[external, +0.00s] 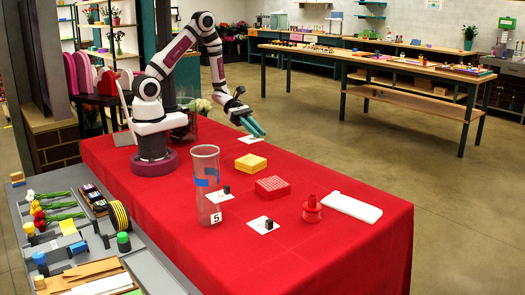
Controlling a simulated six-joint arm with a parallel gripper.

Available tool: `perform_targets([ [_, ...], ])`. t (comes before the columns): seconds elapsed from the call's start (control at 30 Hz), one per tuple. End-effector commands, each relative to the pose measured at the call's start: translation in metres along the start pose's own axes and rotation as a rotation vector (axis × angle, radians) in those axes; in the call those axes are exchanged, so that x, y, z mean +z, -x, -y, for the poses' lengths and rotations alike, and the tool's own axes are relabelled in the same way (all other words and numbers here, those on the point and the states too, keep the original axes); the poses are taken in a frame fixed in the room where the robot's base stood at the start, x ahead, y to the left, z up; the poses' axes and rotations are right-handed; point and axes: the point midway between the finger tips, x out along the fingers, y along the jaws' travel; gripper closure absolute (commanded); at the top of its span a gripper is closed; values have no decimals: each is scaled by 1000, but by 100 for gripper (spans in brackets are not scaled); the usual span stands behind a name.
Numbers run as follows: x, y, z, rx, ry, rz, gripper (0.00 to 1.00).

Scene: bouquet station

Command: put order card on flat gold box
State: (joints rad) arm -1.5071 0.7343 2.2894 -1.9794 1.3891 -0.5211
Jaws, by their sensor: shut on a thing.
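My gripper (255,129), with teal fingers, is low over the far part of the red-covered table. It is shut on what looks like an order card; the white card (251,139) shows just below the fingertips. The fingers hide what they grip, and I cannot tell whether the card touches the table. The flat gold box (251,163), yellow with a studded-looking top, lies just nearer the camera than the gripper, with nothing seen on it.
Two white cards with black blocks lie near a clear vase (205,175) and at the near side (263,225). A red box (272,188), red bottle (312,210) and white slab (352,207) also stand on the red table (350,260). Its near right end is clear.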

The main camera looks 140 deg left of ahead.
Motion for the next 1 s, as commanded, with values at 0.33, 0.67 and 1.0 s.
perform_targets([
  [0.33,-64,-25,1,-1,4,-1,100],
  [0.67,-68,-27,1,0,2,-1,100],
  [1.0,-69,-27,0,0,1,-1,51],
])
